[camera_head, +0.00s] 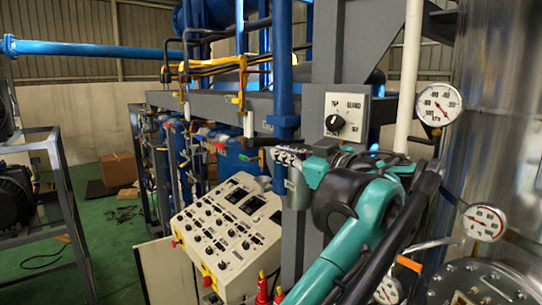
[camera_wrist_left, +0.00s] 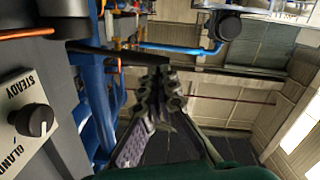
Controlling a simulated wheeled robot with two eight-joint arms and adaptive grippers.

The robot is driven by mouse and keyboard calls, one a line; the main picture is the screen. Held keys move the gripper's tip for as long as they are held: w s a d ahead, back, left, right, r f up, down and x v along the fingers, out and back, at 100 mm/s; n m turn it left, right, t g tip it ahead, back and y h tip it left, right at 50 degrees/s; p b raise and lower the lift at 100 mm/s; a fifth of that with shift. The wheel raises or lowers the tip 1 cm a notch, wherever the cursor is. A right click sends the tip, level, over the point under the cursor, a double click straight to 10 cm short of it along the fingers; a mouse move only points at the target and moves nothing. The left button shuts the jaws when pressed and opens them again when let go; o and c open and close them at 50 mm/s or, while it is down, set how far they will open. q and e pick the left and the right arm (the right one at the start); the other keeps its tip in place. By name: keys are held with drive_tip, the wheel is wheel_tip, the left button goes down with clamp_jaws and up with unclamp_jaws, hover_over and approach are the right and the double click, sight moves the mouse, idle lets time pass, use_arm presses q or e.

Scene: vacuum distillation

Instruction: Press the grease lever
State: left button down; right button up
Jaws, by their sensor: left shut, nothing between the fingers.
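A dark bar (camera_head: 265,141), which looks like the grease lever, sticks out to the left beside the grey column. It also shows in the left wrist view (camera_wrist_left: 100,55), running towards my fingertips. My left gripper (camera_head: 283,158) is shut and empty, just below the bar in the head view. In the left wrist view its fingers (camera_wrist_left: 163,78) meet near the bar's end; I cannot tell whether they touch it. My teal left arm hides part of the column and the bar's mount. My right gripper is not in view.
A sloped control console (camera_head: 228,232) stands below left. Blue pipes (camera_head: 283,60) rise behind. Round gauges (camera_head: 439,104) and a metal vessel are at right.

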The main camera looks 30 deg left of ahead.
use_arm(q)
drive_tip(key=v, duration=0.4)
drive_tip(key=shift+w+d+f, duration=0.15)
drive_tip(key=shift+w, duration=0.2)
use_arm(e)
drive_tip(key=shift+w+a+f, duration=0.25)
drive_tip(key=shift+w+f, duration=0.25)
use_arm(q)
drive_tip(key=shift+s, duration=0.15)
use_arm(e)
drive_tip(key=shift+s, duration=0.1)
use_arm(q)
drive_tip(key=shift+f+b, duration=0.1)
drive_tip(key=shift+b, duration=0.2)
